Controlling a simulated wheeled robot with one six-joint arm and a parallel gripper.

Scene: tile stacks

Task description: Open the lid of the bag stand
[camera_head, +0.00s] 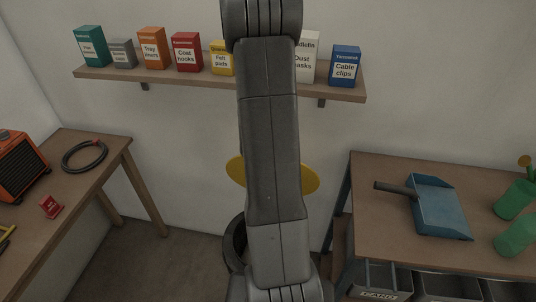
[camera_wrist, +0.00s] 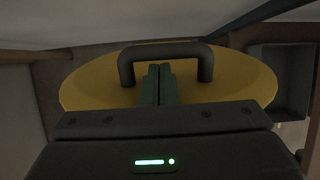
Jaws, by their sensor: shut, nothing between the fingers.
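The bag stand's lid is a yellow disc (camera_wrist: 245,84) with a dark arched handle (camera_wrist: 165,49) on top, seen in the wrist view. My gripper (camera_wrist: 159,70) is shut and empty, its two greenish fingers together in front of the handle opening. I cannot tell whether the fingertips touch the handle or lid. In the head view the lid (camera_head: 309,180) shows on both sides of my arm, which hides its middle and the handle. A dark ring-shaped part of the stand (camera_head: 234,245) shows below it, left of my arm.
A table on the right (camera_head: 375,165) holds a blue dustpan (camera_head: 438,208) and green cylinders (camera_head: 515,199), with grey bins (camera_head: 382,279) beneath. A table on the left (camera_head: 95,146) holds a coiled hose (camera_head: 85,155) and an orange heater (camera_head: 18,168). A wall shelf (camera_head: 200,78) bears boxes.

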